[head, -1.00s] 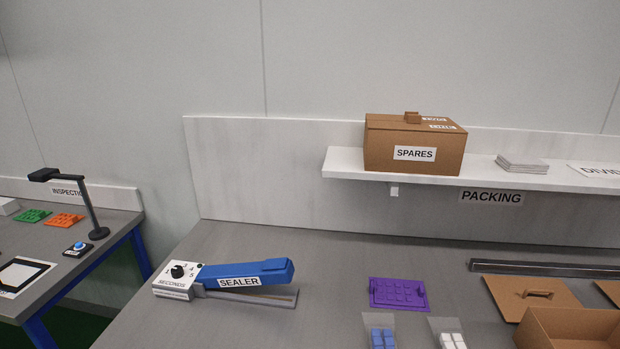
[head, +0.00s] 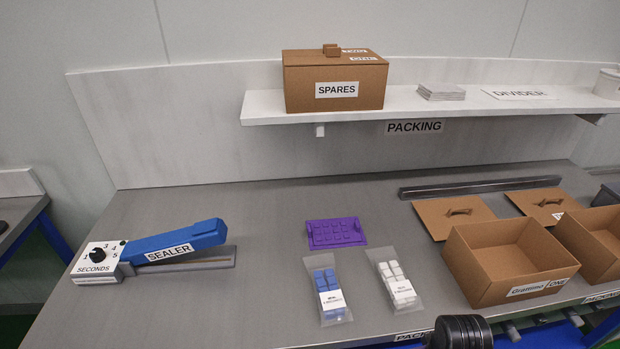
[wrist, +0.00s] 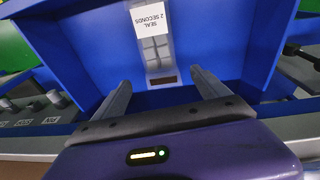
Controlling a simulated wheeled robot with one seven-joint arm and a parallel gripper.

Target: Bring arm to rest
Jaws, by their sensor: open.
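My gripper (wrist: 160,85) shows in the wrist view with its two dark fingers apart and nothing between them. The fingers point toward a blue bin-like container (wrist: 95,48). In the head view a black rounded part of my arm (head: 460,333) shows at the bottom edge, in front of the bench. My gripper itself is not in the head view.
The packing bench (head: 200,310) holds a blue sealer (head: 175,241), a purple plate (head: 336,233), a bag of blue blocks (head: 328,290), a bag of white blocks (head: 398,283) and an open carton (head: 475,275). A shelf (head: 290,113) carries the spares box (head: 335,82).

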